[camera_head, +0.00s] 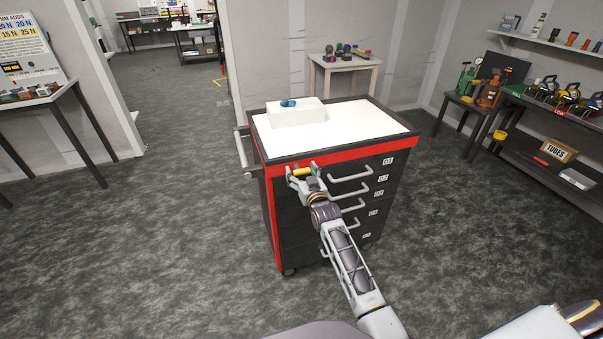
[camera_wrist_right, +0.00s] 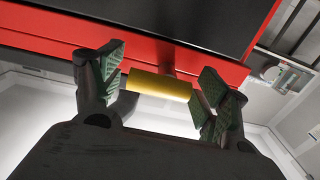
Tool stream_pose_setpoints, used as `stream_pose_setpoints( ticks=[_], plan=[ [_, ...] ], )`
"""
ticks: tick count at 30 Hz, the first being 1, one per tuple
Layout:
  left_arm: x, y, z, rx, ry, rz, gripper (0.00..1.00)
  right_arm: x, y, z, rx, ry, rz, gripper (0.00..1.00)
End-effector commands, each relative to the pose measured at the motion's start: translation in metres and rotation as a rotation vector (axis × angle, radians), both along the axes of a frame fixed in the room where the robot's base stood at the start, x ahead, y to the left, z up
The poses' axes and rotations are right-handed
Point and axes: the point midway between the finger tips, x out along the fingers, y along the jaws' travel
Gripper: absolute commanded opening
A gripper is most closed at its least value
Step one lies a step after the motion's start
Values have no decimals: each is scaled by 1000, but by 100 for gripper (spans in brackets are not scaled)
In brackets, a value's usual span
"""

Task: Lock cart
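The cart (camera_head: 268,225) stands in the middle of the head view, with a black and red body, a white top and a column of numbered drawers. A yellow cylinder (camera_wrist_right: 160,85) sits at the red upper edge of its front, left of the top drawer handle. A short stem behind it appears to reach the red edge (camera_wrist_right: 150,47). My right gripper (camera_head: 303,171) is at this cylinder. In the wrist view its green-padded fingers (camera_wrist_right: 160,88) are at the two ends of the cylinder. Whether they press on it I cannot tell. My left gripper is not in view.
A white box (camera_head: 297,116) with a small teal object is on the cart top. A push bar (camera_head: 242,153) is on its left side. Grey drawer handles (camera_head: 350,176) stick out beside my right gripper. A crowded bench (camera_head: 545,104) stands at right. The floor around the cart is clear.

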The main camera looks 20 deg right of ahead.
Motion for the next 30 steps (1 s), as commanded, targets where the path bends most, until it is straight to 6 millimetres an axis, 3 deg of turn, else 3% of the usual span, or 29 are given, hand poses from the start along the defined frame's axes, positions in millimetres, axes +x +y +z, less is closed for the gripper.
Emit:
stream_pose_setpoints(
  ticks=[14, 30],
  plan=[
    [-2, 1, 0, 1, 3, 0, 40, -5, 0, 0, -2, -1, 0, 75],
    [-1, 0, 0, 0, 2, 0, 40, -46, -2, 0, -2, -1, 0, 75]
  ],
)
